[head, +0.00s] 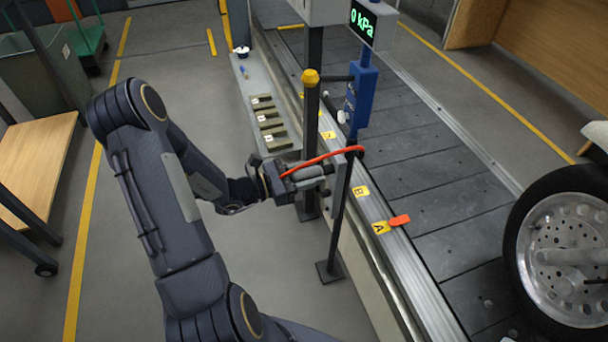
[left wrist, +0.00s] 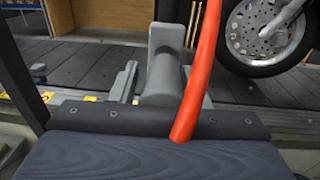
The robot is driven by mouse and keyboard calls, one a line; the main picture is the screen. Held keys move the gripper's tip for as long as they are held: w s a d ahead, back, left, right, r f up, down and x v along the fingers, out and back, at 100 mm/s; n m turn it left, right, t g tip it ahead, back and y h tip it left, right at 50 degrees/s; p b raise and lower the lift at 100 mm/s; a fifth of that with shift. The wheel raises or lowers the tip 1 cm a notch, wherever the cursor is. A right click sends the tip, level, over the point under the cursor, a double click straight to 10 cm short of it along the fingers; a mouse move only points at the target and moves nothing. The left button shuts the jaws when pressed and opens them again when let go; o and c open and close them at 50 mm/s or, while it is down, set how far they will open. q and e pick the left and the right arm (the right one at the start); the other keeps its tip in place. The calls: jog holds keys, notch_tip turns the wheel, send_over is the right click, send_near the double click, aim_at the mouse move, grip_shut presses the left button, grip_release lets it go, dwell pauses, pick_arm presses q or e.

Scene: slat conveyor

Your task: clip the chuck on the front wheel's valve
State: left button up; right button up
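My left gripper (head: 312,183) is shut on the grey chuck (left wrist: 160,75), beside the dark post at the conveyor's near edge. The orange hose (head: 322,161) runs from the chuck up to the post; it also crosses the left wrist view (left wrist: 203,65). The wheel (head: 519,240), with a black tyre and a silver perforated disc, stands on the conveyor at the right edge of the head view. It also shows at the upper right of the left wrist view (left wrist: 238,37), well apart from the chuck. I cannot make out its valve. My right gripper is not in view.
A gauge display (head: 363,22) reads 0 kPa above a blue box (head: 359,98). A yellow-topped post (head: 311,110) stands close to my left gripper. An orange flag (head: 399,220) is by marker A on the conveyor's edge. The slats (head: 440,185) between post and wheel are clear.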

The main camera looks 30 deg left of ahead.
pick_arm(q)
jog(key=o, duration=0.6)
jog(key=shift+w+d+r+h, duration=0.1)
jog(key=shift+d+h, duration=0.05)
jog(key=shift+d, duration=0.35)
jog(key=shift+w+d+r+h, duration=0.1)
jog(key=shift+d+h, duration=0.05)
jog(key=shift+d, duration=0.3)
jog(key=v, duration=0.3)
jog(key=p+v, duration=0.1)
jog(key=v, duration=0.5)
jog(key=shift+w+a, duration=0.15)
jog(key=shift+a, duration=0.25)
